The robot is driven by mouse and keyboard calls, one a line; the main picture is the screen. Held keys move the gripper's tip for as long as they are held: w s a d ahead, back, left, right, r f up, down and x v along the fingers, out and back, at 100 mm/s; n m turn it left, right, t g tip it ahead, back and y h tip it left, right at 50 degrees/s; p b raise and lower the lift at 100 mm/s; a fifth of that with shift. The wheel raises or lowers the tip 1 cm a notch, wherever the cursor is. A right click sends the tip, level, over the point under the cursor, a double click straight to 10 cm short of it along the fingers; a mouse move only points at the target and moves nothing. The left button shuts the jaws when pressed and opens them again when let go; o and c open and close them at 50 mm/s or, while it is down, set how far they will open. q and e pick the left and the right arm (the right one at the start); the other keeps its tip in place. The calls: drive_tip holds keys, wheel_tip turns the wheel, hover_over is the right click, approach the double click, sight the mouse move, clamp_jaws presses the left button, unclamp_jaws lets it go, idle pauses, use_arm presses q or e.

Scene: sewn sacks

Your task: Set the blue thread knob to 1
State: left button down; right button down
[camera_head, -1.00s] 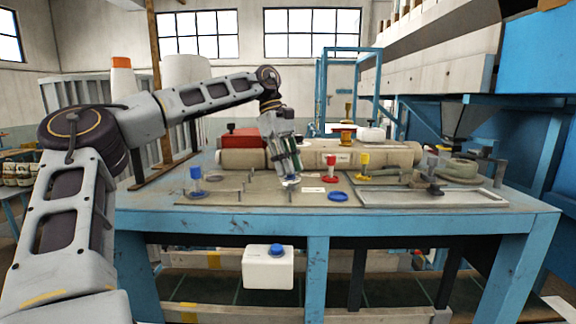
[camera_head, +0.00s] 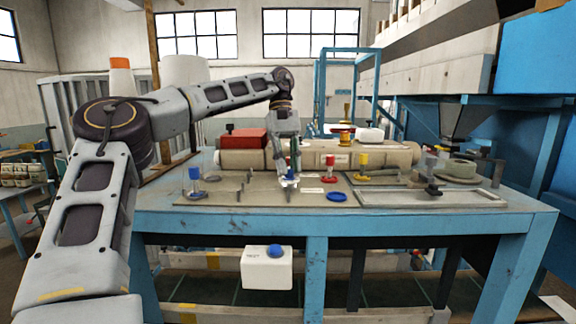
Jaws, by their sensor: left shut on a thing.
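My left gripper (camera_head: 288,181) is low over the mat on the blue table and shut on a small part, with a bit of blue showing at its fingertips. This looks like the blue thread knob, but the fingers cover most of it, and its pointer and numbers cannot be read. A blue-topped post (camera_head: 195,175) stands to the left of the gripper. A red-topped post (camera_head: 330,164) and a yellow-topped post (camera_head: 363,163) stand to its right. My right gripper is not in view.
The blue table (camera_head: 400,225) carries a long beige roll (camera_head: 365,154) behind the mat, with a red block (camera_head: 251,138) at its left. A metal-framed plate (camera_head: 430,199) lies at right. A white box with a blue button (camera_head: 267,268) is below the front edge.

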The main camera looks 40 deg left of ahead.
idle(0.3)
use_arm(q)
drive_tip(key=c, duration=1.3)
unclamp_jaws()
drive_tip(key=shift+n, duration=0.6)
drive_tip(key=shift+s+n+t+h, duration=0.15)
drive_tip(key=shift+n+t, duration=0.35)
drive_tip(key=shift+n, duration=0.65)
drive_tip(key=shift+s+n+t+h, duration=0.1)
drive_tip(key=shift+n+t+h, duration=0.3)
drive_tip(key=shift+n, duration=0.75)
drive_tip(key=shift+s+n+t+y, duration=0.1)
drive_tip(key=shift+n+t+y, duration=0.15)
drive_tip(key=shift+n+t, duration=0.85)
drive_tip(key=shift+n+t+y, duration=0.2)
drive_tip(key=shift+n, duration=1.8)
drive_tip(key=shift+s+n+t+y, duration=0.1)
drive_tip(key=shift+n+t+y, duration=0.45)
drive_tip(key=shift+n, duration=1.25)
